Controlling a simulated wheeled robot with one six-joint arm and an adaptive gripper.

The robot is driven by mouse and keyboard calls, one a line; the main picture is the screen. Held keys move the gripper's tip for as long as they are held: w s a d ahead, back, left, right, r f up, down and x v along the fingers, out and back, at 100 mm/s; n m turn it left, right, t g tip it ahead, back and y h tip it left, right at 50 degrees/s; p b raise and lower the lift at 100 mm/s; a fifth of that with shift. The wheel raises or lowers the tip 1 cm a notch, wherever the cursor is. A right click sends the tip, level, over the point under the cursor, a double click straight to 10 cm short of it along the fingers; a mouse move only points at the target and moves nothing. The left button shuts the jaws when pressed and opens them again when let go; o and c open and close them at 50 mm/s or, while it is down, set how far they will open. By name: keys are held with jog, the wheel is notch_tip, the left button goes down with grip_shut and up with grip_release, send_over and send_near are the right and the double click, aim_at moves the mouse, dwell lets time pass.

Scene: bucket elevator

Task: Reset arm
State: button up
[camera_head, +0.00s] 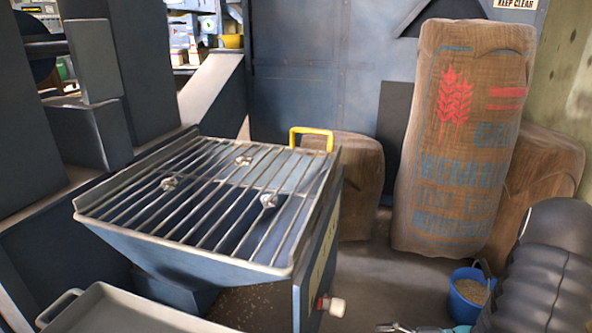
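My gripper cannot be made out in the head view. Only a small grey and teal part shows, cut off at the bottom edge right of centre; I cannot tell what it is. A blue-grey hopper (190,256) with a metal bar grate (225,190) on top stands left of centre. Several small metal pieces lie on the grate bars. A yellow handle (311,131) stands up at the grate's far right corner. Grain shows below the hopper's front.
A tall printed sack (465,140) and more sacks stand against the back wall. A blue bucket (466,295) of grain is at lower right, beside a black ribbed shape (548,265). A metal tray (110,315) is at lower left. Some floor (385,280) is clear between hopper and bucket.

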jog(key=s+d+r+n+g+h+p, duration=0.1)
jog(key=s+r+n+g+h+p, duration=0.3)
jog(key=s+r+h, duration=0.5)
jog(key=s+a+r+n+t+h+p, duration=0.1)
jog(key=a+r+n+t+h+p, duration=0.2)
jog(key=r, duration=1)
jog(key=s+a+r+n+t+h+p, duration=0.1)
jog(key=a+r+n+t+h+p, duration=0.2)
jog(key=r, duration=0.9)
jog(key=shift+s+a+r+n+t+h+p, duration=0.3)
jog(key=shift+r+n+t+h+p, duration=0.05)
jog(key=shift+r+n+t+h, duration=0.05)
